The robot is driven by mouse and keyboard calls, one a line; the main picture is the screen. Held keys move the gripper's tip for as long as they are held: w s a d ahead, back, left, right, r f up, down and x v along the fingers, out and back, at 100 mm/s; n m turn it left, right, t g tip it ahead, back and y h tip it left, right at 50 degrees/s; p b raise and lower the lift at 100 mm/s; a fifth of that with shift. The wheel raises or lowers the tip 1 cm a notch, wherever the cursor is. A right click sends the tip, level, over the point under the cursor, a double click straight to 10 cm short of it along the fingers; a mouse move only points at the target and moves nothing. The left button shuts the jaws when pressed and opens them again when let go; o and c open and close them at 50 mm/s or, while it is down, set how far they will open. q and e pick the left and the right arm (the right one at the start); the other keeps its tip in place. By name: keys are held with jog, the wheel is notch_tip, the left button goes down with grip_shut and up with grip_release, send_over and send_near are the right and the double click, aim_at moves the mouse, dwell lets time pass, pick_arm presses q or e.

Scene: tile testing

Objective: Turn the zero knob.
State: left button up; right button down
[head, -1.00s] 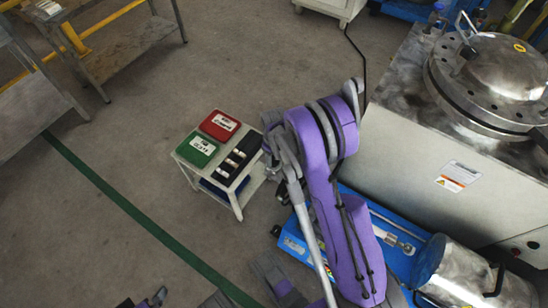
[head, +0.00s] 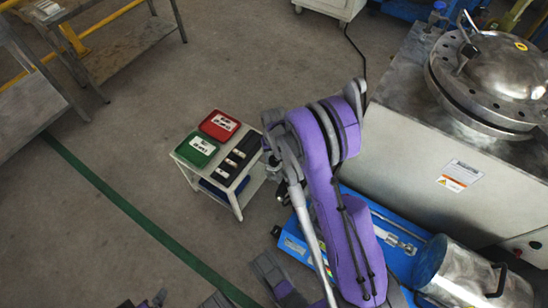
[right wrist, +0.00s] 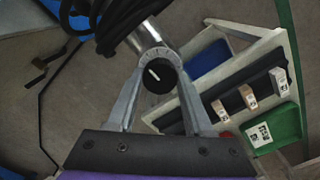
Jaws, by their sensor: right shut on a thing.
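The zero knob (right wrist: 158,76) is a round black knob with a white pointer line, set in a pale dial ring, in the right wrist view. The pointer slants toward the upper left. My right gripper (right wrist: 158,66) is shut on the knob, with one finger on each side of it. A silver cylinder and thick black hoses show just beyond the knob. In the head view my purple right arm covers the knob.
A small white trolley (head: 237,200) holds a red tray (head: 219,125), a green tray (head: 198,150) and a dark rack (head: 236,160). A large metal machine (head: 455,165) and a blue base (head: 395,245) stand at the right. Open floor lies left of the trolley.

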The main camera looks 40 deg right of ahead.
aim_at(274, 160)
dwell(0.5)
jog(key=shift+c, duration=1.4)
grip_release()
notch_tip(274, 160, up, 11)
jog(key=p, duration=0.3)
